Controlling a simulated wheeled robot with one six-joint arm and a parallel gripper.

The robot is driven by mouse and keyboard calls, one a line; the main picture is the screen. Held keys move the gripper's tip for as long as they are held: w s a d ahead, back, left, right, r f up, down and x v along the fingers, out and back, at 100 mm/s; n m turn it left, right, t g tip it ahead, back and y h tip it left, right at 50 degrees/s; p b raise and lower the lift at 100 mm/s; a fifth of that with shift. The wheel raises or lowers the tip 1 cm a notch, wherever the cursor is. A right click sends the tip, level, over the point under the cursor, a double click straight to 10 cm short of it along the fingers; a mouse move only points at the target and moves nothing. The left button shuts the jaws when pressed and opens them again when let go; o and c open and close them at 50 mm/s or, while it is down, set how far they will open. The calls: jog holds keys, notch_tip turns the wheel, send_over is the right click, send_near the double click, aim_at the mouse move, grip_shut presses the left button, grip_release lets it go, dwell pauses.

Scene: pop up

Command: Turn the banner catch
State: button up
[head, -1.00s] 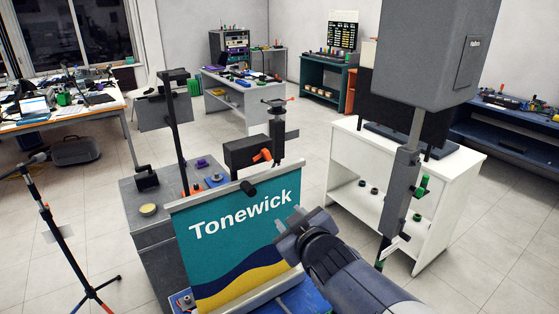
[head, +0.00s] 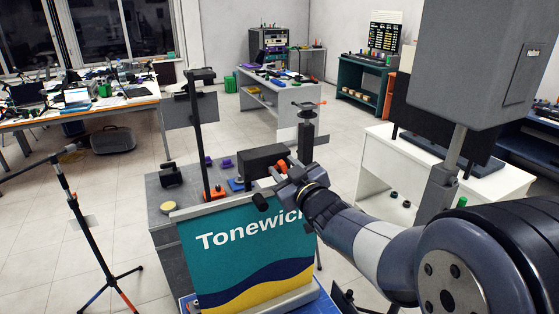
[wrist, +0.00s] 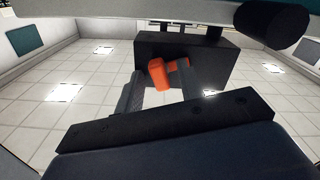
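The teal Tonewick banner (head: 240,272) stands upright on a blue base, with a pale top rail carrying a dark knob (head: 260,202). Behind the rail is a black box (head: 262,160) with an orange catch (head: 281,166). In the wrist view the orange catch (wrist: 168,74) sticks out from the black box (wrist: 208,58), between my two grey fingers. My gripper (head: 278,178) is open at the banner's top right corner, with gaps beside the catch. I cannot tell how deep between the fingers the catch lies.
The banner's top rail (wrist: 150,10) and the knob (wrist: 272,26) lie close to my gripper in the wrist view. A dark post (head: 306,135) stands just behind the box. A tripod (head: 92,225) is at left, and a white shelf unit (head: 375,165) at right.

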aim_at(285, 169)
jog(key=shift+x, duration=1.6)
jog(key=shift+c, duration=0.2)
grip_shut()
